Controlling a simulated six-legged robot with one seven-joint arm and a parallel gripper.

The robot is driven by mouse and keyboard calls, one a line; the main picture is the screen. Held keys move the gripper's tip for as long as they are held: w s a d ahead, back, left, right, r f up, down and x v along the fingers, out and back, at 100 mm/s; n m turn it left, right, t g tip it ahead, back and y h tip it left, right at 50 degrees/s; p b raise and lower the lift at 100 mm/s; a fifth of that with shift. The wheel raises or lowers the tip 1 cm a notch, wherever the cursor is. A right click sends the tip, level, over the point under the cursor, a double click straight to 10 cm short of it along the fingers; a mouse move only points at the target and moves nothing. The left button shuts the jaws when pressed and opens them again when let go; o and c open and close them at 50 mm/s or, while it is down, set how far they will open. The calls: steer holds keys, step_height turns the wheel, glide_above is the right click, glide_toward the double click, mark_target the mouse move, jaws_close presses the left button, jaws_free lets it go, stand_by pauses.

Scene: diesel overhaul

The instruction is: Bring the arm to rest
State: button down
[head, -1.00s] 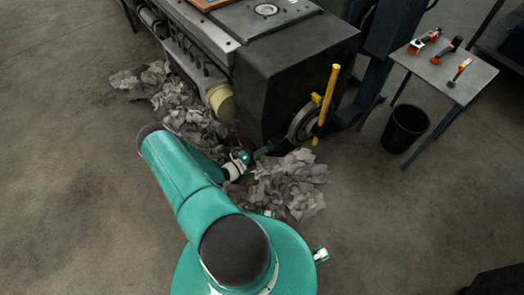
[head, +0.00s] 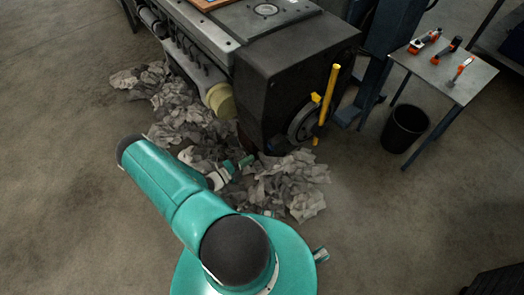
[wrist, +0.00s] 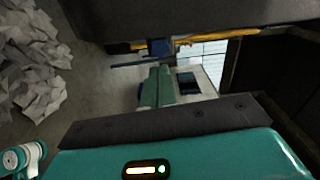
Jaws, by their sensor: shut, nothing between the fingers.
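My gripper (head: 245,161) is small in the head view, at the end of my teal arm. It is shut and empty, low over the pile of crumpled grey rags (head: 285,185), just left of the engine's dark end. I cannot tell how far above the rags it is. My arm is bent, its elbow out to the left. The rags also show at the left of the wrist view (wrist: 30,65).
The dark engine block (head: 290,75) stands close by, with a yellow bar (head: 328,95) upright at its end wheel. A black bin (head: 404,128) and a small table (head: 455,80) with tools stand at the right. Bare floor lies left and right of me.

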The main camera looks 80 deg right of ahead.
stand_by(0.5)
steer(key=w+a+r+m+y, duration=0.4)
steer(key=w+r+m, duration=0.6)
steer(key=w+r, duration=0.45)
steer(key=w+a+r+m+t+y, duration=0.2)
steer(key=w+a+r+m+t, duration=0.15)
steer(key=a+r, duration=0.35)
steer(key=w+a+r+m+t+y, duration=0.2)
steer(key=w+a+r+m, duration=0.3)
steer(key=r, duration=0.5)
steer(key=a+r+m+t+y, duration=0.2)
steer(key=a+r+m+t, duration=0.4)
steer(key=a+r, duration=0.85)
steer(key=s+a+r+m+t+y, duration=0.1)
steer(key=s+a+r+m+t, duration=0.1)
steer(key=a, duration=0.5)
steer(key=s+a+r+m+t+y, duration=0.2)
steer(key=s+a+r+t, duration=0.2)
steer(key=a+r, duration=0.3)
steer(key=shift+s+y, duration=0.25)
steer(key=shift+y, duration=0.05)
steer(key=shift+d+m, duration=0.1)
steer(key=shift+m, duration=0.15)
